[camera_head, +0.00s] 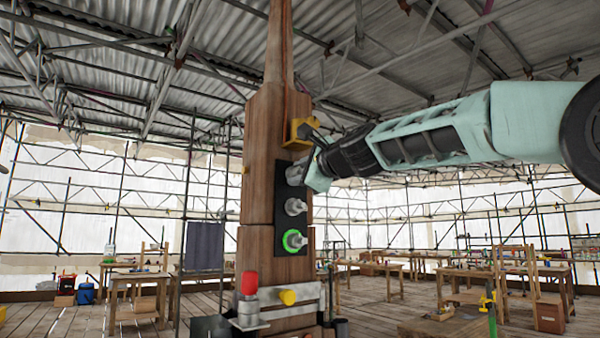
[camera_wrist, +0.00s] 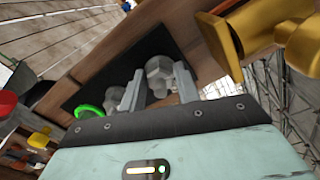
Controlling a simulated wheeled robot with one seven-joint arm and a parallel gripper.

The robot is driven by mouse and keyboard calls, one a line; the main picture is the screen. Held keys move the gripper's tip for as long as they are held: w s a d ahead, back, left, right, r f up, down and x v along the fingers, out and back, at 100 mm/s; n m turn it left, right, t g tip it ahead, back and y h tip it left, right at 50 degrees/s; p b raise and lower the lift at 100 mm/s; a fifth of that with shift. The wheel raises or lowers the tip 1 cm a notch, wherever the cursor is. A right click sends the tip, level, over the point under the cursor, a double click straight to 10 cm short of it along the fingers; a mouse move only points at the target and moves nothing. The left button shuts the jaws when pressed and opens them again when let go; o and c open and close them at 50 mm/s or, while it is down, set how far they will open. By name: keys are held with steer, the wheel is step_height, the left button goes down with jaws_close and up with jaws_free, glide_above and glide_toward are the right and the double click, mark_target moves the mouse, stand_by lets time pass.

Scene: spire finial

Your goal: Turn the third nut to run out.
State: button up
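A black plate (camera_head: 281,222) on the front of a wooden post bears a column of grey nuts. The bottom nut (camera_head: 293,240) has a green ring around it; the ring (camera_wrist: 90,110) also shows in the wrist view. A nut (camera_head: 295,206) sits above it, then another (camera_head: 294,173) close to my gripper (camera_head: 312,172). In the wrist view, this third nut up (camera_wrist: 160,72) lies between the two fingers of my gripper (camera_wrist: 159,85). Whether the fingers press on the nut is unclear.
A yellow bracket (camera_head: 299,131) sticks out just above my gripper; it looms close in the wrist view (camera_wrist: 255,25). A red knob (camera_head: 249,283) and a yellow knob (camera_head: 287,297) are lower on the post. Workbenches (camera_head: 480,275) stand well behind.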

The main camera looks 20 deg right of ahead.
steer(key=c, duration=0.4)
